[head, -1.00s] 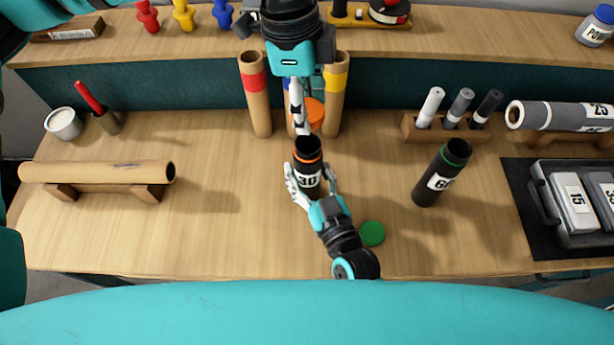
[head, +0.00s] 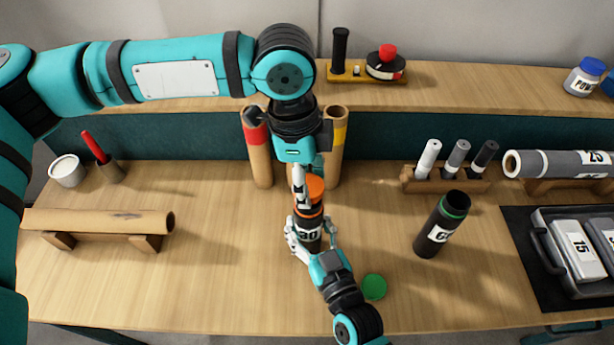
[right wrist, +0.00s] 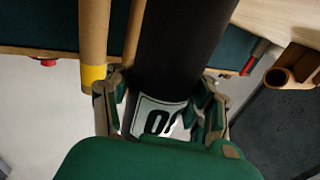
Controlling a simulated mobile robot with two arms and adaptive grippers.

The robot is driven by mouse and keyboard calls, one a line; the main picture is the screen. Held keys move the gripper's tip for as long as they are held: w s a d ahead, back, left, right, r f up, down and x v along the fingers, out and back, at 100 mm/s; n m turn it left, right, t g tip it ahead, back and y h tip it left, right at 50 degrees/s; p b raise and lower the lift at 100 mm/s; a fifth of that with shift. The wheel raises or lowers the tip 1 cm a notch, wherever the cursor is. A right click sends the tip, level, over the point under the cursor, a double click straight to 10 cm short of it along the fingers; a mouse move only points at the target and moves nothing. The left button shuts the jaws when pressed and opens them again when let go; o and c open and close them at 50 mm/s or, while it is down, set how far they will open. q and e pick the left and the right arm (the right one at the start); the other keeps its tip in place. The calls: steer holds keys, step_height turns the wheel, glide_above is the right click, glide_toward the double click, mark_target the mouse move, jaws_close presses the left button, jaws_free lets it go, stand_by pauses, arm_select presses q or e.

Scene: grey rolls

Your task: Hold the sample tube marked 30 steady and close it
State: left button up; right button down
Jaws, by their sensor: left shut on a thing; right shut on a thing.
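The black sample tube marked 30 (head: 309,236) stands upright near the middle of the bench, with an orange ring near its top. My right gripper (head: 311,230) is shut around its middle. In the right wrist view the tube (right wrist: 180,45) runs between the fingers of my right gripper (right wrist: 160,105), its label partly hidden. My left gripper (head: 307,188) comes down from above and is shut on the orange cap (head: 316,187). The cap is over the tube's mouth, which is hidden. I cannot tell whether cap and tube touch.
A second black tube with a green ring (head: 440,226) stands open at the right. A green cap (head: 373,287) lies near my right arm. Cardboard tubes (head: 258,150) stand behind my left gripper. The bench left of the tube is clear up to a roll on a stand (head: 100,222).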

mark_target(308, 224)
arm_select(q)
steer(key=shift+f, duration=0.1)
steer(key=shift+s+f, duration=0.15)
steer(key=shift+f, duration=0.65)
steer(key=shift+f, duration=0.6)
steer(key=m, duration=0.6)
steer(key=m+g+y, duration=0.1)
steer(key=m, duration=0.6)
steer(key=shift+d, duration=0.15)
steer(key=m+y, duration=0.1)
steer(key=m, duration=0.6)
steer(key=shift+m, duration=0.4)
steer(key=m, duration=0.4)
steer(key=shift+m, duration=0.4)
steer(key=m, duration=0.4)
steer(key=shift+m+t+y, duration=0.4)
